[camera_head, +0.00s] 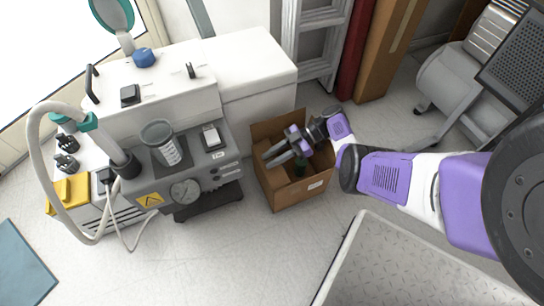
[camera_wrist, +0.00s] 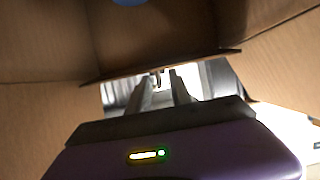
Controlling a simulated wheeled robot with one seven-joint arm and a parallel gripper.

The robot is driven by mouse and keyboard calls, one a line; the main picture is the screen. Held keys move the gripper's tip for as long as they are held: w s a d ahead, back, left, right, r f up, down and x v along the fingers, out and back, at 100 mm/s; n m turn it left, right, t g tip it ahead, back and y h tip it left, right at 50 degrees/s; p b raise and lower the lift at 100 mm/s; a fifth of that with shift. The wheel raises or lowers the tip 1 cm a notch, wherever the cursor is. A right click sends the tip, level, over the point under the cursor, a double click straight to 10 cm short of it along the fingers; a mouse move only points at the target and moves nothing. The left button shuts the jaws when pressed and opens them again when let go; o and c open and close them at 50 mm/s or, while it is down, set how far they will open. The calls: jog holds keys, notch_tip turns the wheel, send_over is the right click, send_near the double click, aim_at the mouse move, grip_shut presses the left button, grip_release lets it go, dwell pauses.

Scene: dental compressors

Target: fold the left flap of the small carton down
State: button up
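The small carton (camera_head: 301,191) stands open on the floor beside the white cabinet, with a brown flap or wall (camera_head: 276,128) raised at its back. My gripper (camera_head: 271,158) reaches over the carton's opening from the right, fingers pointing toward its left side. The two fingers are apart with nothing seen between them. In the wrist view my gripper (camera_wrist: 164,78) shows below a cardboard edge, and cardboard panels (camera_wrist: 40,45) fill the left and top. The left flap is hard to tell from the carton wall. I cannot tell whether the fingers touch cardboard.
A grey dental compressor unit (camera_head: 180,185) with a hose stands left of the carton. A white cabinet (camera_head: 265,60) and a ladder (camera_head: 318,45) are behind. A metal-topped platform (camera_head: 400,265) is at the front right. Bare floor (camera_head: 250,250) lies in front.

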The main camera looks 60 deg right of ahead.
notch_tip(320, 180, up, 20)
jog(key=p, duration=1.1)
jog(key=shift+p, duration=0.35)
